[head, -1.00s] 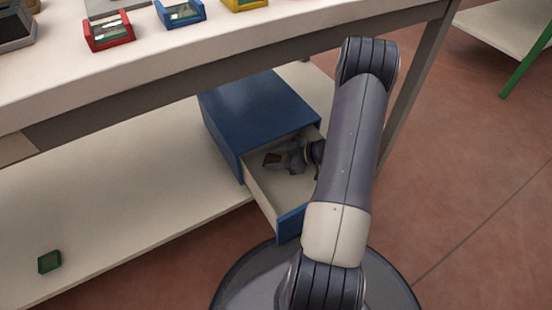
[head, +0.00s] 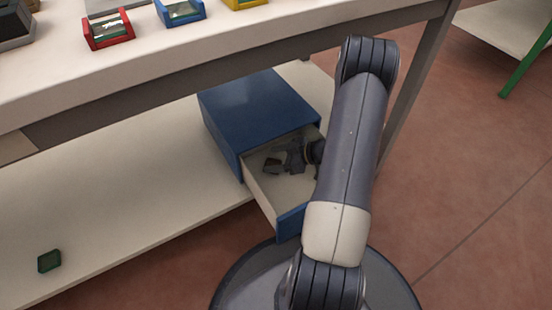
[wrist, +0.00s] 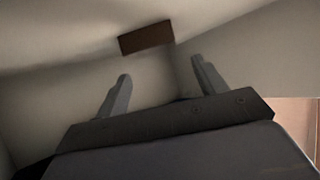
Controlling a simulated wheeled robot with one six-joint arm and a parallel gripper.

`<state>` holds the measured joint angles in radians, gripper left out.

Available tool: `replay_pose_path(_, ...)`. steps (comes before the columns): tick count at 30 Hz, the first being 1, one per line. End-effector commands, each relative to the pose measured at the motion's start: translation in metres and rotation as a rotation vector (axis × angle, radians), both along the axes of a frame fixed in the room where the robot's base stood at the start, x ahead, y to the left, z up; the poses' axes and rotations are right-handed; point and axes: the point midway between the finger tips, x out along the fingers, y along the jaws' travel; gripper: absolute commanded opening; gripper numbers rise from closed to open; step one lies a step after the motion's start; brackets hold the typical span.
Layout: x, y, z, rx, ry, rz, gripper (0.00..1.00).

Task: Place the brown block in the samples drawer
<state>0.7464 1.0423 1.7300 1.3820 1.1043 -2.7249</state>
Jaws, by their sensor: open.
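The brown block (wrist: 146,38) lies inside the open samples drawer (head: 262,195), against pale inner surfaces in the wrist view. It sits just beyond my fingertips and is apart from them. My gripper (wrist: 160,72) is open, with nothing between its two fingers. In the head view my gripper (head: 283,160) reaches into the drawer from the right. There the block is hard to tell from the dark fingers. The drawer is pulled out of the blue cabinet (head: 258,105), and my arm hides its right side.
The cabinet stands on a pale lower shelf (head: 120,210) under a workbench (head: 220,45). A small green block (head: 49,261) lies on the shelf at the lower left. Red (head: 108,30), blue (head: 180,12) and yellow trays stand on the bench top.

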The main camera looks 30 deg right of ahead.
Motion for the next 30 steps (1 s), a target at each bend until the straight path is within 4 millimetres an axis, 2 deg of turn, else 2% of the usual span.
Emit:
replay_pose_path(1, 0.0, 0.0, 0.011, -0.001, -0.001, 0.0, 0.67)
replay_pose_path(9, -0.03, -0.034, 0.034, -0.001, -0.001, -0.005, 0.67)
replay_pose_path(13, -0.04, -0.044, 0.04, 0.0, -0.001, -0.003, 0.67)
replay_pose_path(30, -0.045, -0.048, 0.042, 0.0, 0.0, 0.0, 0.67)
